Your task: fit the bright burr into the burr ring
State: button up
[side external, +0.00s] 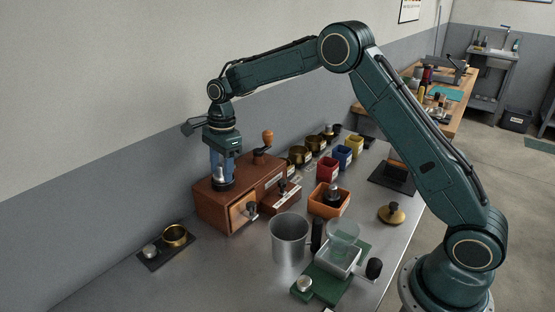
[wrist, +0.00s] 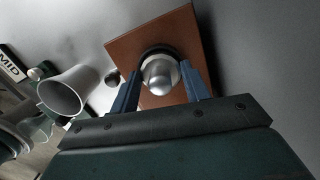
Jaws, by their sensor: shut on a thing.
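My gripper (side external: 221,172) points down over the left part of the wooden grinder box (side external: 208,203), its blue fingers shut on the bright burr (side external: 219,173). In the wrist view the shiny, rounded bright burr (wrist: 160,77) sits between the two fingertips (wrist: 160,80). The dark burr ring (side external: 223,185) is on the box top, directly below the burr. In the wrist view part of the burr ring (wrist: 158,50) shows as a dark and pale rim behind the burr. I cannot tell whether the burr's lower end touches or enters the ring.
A wooden-knobbed crank (side external: 267,140) rises from the box behind my gripper. A metal cup (side external: 289,239) stands in front right. A dark tray (side external: 165,252) with a brass ring lies at left. The wall is close behind; bare bench lies between tray and cup.

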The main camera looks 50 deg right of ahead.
jog(key=shift+f, duration=0.1)
jog(key=o, duration=1.2)
jog(key=r, duration=0.4)
jog(key=d+r, duration=0.1)
jog(key=r, duration=0.7)
jog(key=shift+s+d+r, duration=0.1)
jog(key=shift+d, duration=0.1)
